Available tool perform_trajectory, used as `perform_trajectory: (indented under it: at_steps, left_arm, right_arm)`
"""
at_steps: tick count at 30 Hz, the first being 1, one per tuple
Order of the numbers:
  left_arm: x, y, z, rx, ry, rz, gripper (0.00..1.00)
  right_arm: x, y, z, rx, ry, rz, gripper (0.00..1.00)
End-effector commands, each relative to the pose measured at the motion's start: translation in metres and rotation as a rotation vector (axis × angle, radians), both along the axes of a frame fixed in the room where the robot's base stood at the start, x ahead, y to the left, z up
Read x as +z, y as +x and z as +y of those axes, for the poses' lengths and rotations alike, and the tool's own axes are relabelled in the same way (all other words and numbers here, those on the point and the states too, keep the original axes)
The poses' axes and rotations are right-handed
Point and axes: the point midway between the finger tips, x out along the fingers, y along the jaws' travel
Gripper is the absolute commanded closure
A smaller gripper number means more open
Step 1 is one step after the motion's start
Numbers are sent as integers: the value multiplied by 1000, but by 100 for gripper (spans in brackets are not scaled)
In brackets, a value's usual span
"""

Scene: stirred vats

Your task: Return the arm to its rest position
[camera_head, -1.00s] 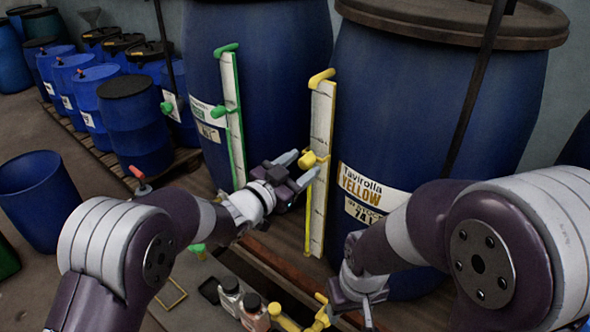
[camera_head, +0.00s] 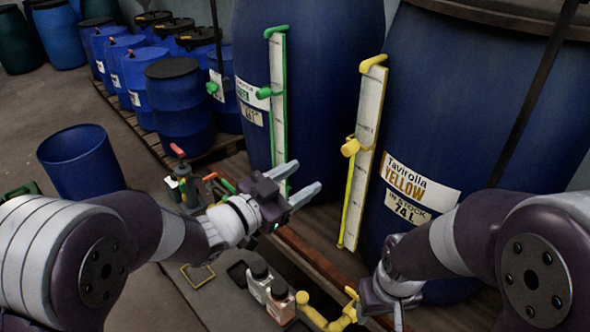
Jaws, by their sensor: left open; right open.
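My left gripper (camera_head: 304,181) is open and empty, fingers pointing right, in front of the green-marked vat's lower part. Its fingers overlap the foot of the green-edged gauge (camera_head: 278,100) in the picture; I cannot tell the depth gap. The yellow-edged gauge (camera_head: 366,140), with its yellow valve handle (camera_head: 353,147), stands to the right, clear of the fingers. My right gripper (camera_head: 382,312) is open at the bottom, pointing down, partly cut off by the frame edge. Nothing shows between its fingers.
The large yellow-labelled vat (camera_head: 465,110) and the green-labelled vat (camera_head: 325,70) stand behind the arms. Small bottles (camera_head: 270,290) and a yellow pipe fitting (camera_head: 325,318) are below. An open blue barrel (camera_head: 80,165) stands left, near several blue drums (camera_head: 178,105).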

Motion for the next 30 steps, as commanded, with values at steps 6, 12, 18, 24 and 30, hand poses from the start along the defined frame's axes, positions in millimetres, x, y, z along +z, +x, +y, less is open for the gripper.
perform_trajectory:
  at_steps: [6,12,18,24,30]
  left_arm:
    - [-23,9,10,67,84,63,46]
    - [-133,-17,123,513,441,627,46]
    - [-174,-142,208,795,575,1265,46]
    - [-162,-179,229,902,474,1451,46]
    - [-163,-179,231,906,473,1452,46]
  right_arm:
    - [0,0,0,0,0,0,46]
    - [2,0,0,0,0,0,46]
    - [6,0,0,0,0,0,46]
    - [9,0,0,0,0,0,46]
    - [9,0,0,0,0,0,46]
